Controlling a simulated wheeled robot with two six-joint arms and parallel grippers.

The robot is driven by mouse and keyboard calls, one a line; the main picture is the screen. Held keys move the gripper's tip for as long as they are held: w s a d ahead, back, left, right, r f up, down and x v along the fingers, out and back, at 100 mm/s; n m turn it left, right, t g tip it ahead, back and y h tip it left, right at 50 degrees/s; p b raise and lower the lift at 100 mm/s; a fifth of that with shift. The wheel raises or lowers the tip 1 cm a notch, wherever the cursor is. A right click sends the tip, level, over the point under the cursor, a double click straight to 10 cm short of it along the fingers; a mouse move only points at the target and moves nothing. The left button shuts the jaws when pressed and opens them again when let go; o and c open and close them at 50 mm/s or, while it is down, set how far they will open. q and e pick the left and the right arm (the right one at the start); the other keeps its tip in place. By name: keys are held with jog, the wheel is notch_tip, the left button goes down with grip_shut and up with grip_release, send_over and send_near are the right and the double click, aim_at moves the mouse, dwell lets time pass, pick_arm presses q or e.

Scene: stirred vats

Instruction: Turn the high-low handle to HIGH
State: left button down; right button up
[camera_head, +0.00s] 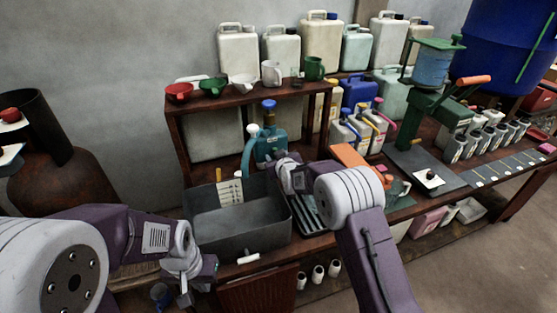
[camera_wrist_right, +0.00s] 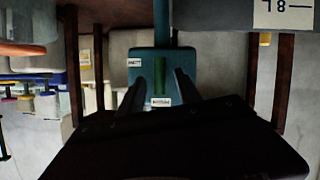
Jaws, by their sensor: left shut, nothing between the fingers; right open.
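A teal unit (camera_head: 271,144) with a blue cap and a pale spout stands at the back of the bench beside the grey basin. In the right wrist view its teal face (camera_wrist_right: 142,90) carries a narrow green handle (camera_wrist_right: 159,76) and small white labels (camera_wrist_right: 161,101), too blurred to read surely. The handle lies along the picture's vertical. My right gripper (camera_wrist_right: 159,74) is open, its fingers on either side of the handle in the picture; contact cannot be told. In the head view the right wrist hides part of the unit. My left gripper (camera_head: 187,285) is shut and empty, low at the basin's front left.
The grey basin (camera_head: 225,238) lies in front of the unit. A wooden shelf (camera_head: 250,102) with cups and white canisters (camera_head: 238,48) stands behind. A green press (camera_head: 425,118) and several bottles fill the right side.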

jog(key=v, duration=0.8)
jog(key=shift+b, duration=0.3)
jog(key=d+r+m+t+h+p, duration=0.1)
jog(key=d+r+p, duration=0.2)
jog(key=d+r, duration=0.45)
jog(key=s+d+r+m+g+h+p, duration=0.1)
jog(key=s+d+g+p, duration=0.15)
jog(key=s, duration=0.25)
jog(key=s+d+f+m+g, duration=0.1)
jog(key=s+f+g, duration=0.2)
jog(key=s, duration=0.7)
jog(key=s+d+f+m+g, duration=0.1)
jog(key=s+f+g, duration=0.3)
jog(key=s, duration=0.5)
jog(key=s+d+f+m+g, duration=0.1)
jog(key=s+d+f+g, duration=0.2)
jog(key=s+f, duration=0.3)
jog(key=s, duration=0.4)
jog(key=shift+s+d+f+h, duration=0.2)
jog(key=shift+s+f+h, duration=0.1)
jog(key=shift+h, duration=0.1)
